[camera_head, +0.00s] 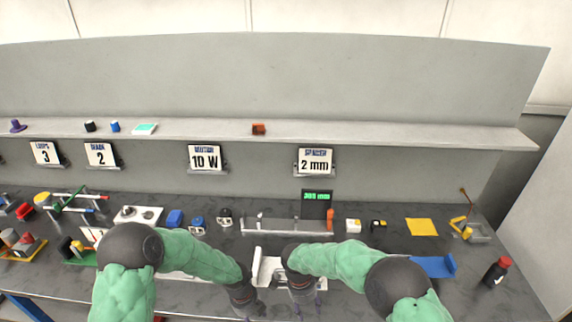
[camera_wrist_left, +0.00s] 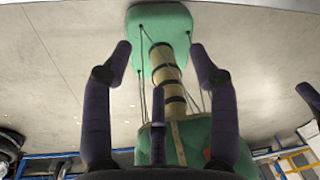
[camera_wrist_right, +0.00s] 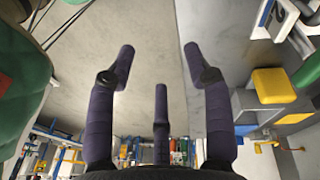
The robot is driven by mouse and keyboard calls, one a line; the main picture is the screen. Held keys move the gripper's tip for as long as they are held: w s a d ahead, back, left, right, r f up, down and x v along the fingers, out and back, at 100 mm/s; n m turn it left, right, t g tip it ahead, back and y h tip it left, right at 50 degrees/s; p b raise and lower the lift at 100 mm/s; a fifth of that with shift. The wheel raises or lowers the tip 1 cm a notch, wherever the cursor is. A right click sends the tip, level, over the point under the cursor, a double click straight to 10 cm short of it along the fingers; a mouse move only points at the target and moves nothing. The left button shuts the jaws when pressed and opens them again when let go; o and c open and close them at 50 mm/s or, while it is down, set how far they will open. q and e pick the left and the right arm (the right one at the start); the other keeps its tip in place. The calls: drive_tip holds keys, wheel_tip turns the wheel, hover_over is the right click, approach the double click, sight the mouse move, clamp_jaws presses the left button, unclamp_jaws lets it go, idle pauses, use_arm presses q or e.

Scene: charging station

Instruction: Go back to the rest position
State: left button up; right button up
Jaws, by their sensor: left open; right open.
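Both of my green arms reach down over the front of the dark workbench (camera_head: 400,290) in the head view. My right gripper (camera_head: 308,302) points down near the bench's front edge, partly hidden by its own wrist. Its purple fingers are spread and empty in the right wrist view (camera_wrist_right: 159,55). My left gripper (camera_head: 246,308) is just left of it, its fingers mostly hidden by the wrist. In the left wrist view (camera_wrist_left: 160,55) its fingers are spread with nothing between them; my own green body and column show behind them.
A white fixture (camera_head: 266,266) lies between the two wrists. A blue tray (camera_head: 434,267), a yellow pad (camera_head: 421,227) and a dark bottle with a red cap (camera_head: 496,271) are at the right. Several small devices line the bench's back. A shelf (camera_head: 380,131) runs above number signs.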

use_arm(q)
drive_tip(key=s+f+n+h+b, duration=0.1)
drive_tip(key=s+f+n+b, duration=0.3)
drive_tip(key=n, duration=1.2)
drive_tip(key=s+f+n+h+b, duration=0.1)
drive_tip(key=s+f+n+b, duration=0.4)
drive_tip(key=s+f+n, duration=0.7)
drive_tip(key=shift+s+d+f+n+t, duration=0.4)
drive_tip(key=shift+f+n, duration=0.65)
drive_tip(key=shift+n, duration=1.35)
use_arm(e)
drive_tip(key=s+d+f+n+t+y, duration=0.1)
drive_tip(key=s+d+f+n+y, duration=0.2)
drive_tip(key=s+f+n, duration=0.9)
drive_tip(key=shift+s+d+f+t+y, duration=0.25)
drive_tip(key=shift+s+f+y, duration=1.25)
drive_tip(key=shift+s+f, duration=2.55)
drive_tip(key=shift+w+f, duration=0.9)
drive_tip(key=shift+w, duration=0.05)
